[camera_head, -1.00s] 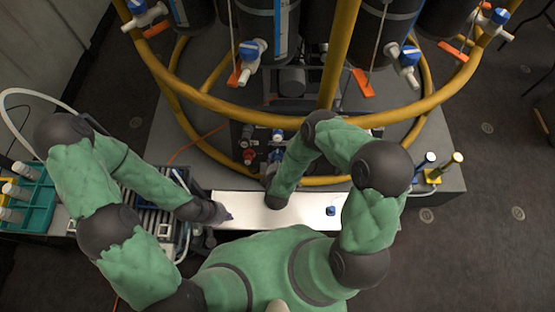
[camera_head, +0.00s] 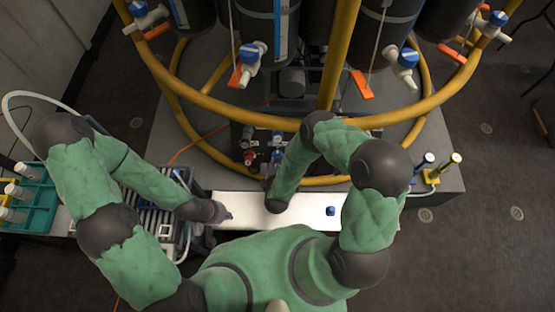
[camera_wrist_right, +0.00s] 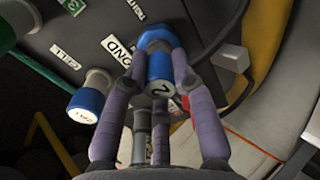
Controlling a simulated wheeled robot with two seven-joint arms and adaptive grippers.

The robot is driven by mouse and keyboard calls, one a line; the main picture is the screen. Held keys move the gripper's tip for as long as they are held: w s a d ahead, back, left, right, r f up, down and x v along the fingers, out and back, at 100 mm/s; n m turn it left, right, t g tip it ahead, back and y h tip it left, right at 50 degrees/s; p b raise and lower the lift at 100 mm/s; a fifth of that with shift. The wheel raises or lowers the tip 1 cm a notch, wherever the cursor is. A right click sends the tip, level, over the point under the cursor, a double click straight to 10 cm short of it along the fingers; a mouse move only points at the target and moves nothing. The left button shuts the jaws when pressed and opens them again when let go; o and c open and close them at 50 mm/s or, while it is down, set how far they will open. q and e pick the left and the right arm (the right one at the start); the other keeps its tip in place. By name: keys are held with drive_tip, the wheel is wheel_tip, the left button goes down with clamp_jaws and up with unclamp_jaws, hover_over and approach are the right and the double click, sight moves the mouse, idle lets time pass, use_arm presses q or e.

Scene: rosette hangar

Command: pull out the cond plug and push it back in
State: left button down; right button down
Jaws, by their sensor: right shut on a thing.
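My right gripper (camera_wrist_right: 160,88) is shut on a blue plug (camera_wrist_right: 159,68) in the right wrist view. The COND label (camera_wrist_right: 119,49) sits on the dark panel (camera_wrist_right: 90,25) just left of the plug. The plug's blue collar meets the panel in the picture; I cannot tell how deep it sits, and its socket is hidden. In the head view my right forearm hides most of that gripper. My left gripper (camera_head: 223,213) hovers over the left end of the white bench top (camera_head: 300,217); its fingers are too small to judge.
A blue-and-white plug (camera_wrist_right: 86,102) stands on the panel left of the held plug. A black cable (camera_wrist_right: 222,38) runs to the right. A small blue object (camera_head: 331,211) lies on the white top. A yellow ring frame (camera_head: 240,112) arches above the panel. A teal rack (camera_head: 38,205) stands far left.

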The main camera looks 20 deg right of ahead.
sight(277, 165)
drive_tip(key=shift+p+v, duration=1.2)
drive_tip(key=shift+v, duration=1)
drive_tip(key=shift+x, duration=2.45)
drive_tip(key=shift+w+d+f+b, duration=0.2)
drive_tip(key=shift+w+b, duration=0.25)
drive_tip(key=shift+b, duration=0.25)
idle(0.4)
